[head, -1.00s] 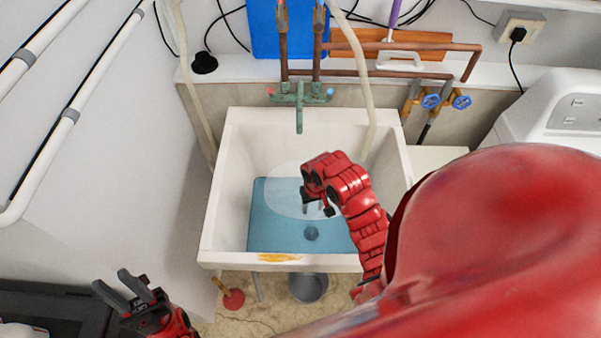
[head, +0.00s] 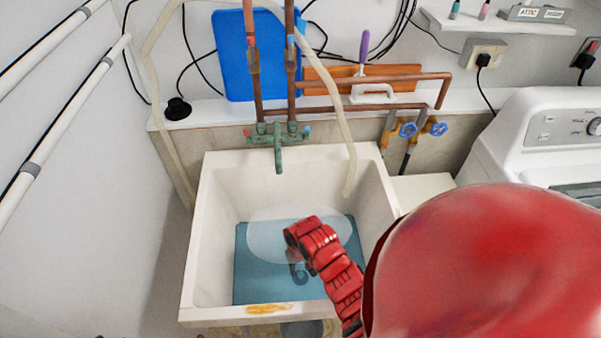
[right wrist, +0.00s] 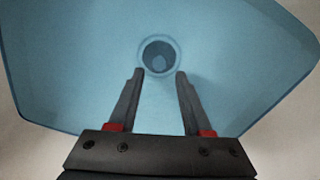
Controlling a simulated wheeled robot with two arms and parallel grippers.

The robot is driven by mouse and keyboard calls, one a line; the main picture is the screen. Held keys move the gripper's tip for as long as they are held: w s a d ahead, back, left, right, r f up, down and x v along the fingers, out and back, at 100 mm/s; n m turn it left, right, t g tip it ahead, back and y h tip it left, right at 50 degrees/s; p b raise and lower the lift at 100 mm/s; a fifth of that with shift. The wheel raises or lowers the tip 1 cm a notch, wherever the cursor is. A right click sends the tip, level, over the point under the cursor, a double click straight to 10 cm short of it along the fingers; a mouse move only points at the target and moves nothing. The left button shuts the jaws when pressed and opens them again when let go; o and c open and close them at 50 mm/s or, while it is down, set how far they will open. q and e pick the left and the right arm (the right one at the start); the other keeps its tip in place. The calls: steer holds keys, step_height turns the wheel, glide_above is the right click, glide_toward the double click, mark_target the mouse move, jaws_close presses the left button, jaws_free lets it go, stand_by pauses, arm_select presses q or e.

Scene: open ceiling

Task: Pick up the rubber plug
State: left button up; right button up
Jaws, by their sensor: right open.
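The white sink (head: 205,240) holds blue-tinted water (head: 258,282). A dark round piece (right wrist: 159,60) with a small lighter shape inside lies at its bottom in the right wrist view. It looks like the drain with the rubber plug in it, but I cannot tell the two apart. My right gripper (right wrist: 159,75) is open and empty, with its fingertips on either side of the near edge of this round piece. I cannot tell the gap in depth. In the head view the right gripper (head: 298,272) reaches down into the sink. Only tiny dark tips of my left gripper may show at the bottom edge.
The green tap (head: 278,150) hangs over the sink's back, with a pale hose (head: 342,130) beside it. The sink walls surround my right gripper. A black round object (head: 178,108) stands on the back ledge. A white machine (head: 530,140) stands at right.

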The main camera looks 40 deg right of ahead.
steer(key=shift+s+f+p, duration=0.1)
steer(key=shift+f+p, duration=0.45)
steer(key=shift+f, duration=0.25)
steer(key=shift+f+p, duration=0.4)
steer(key=shift+f, duration=1.45)
jaws_close()
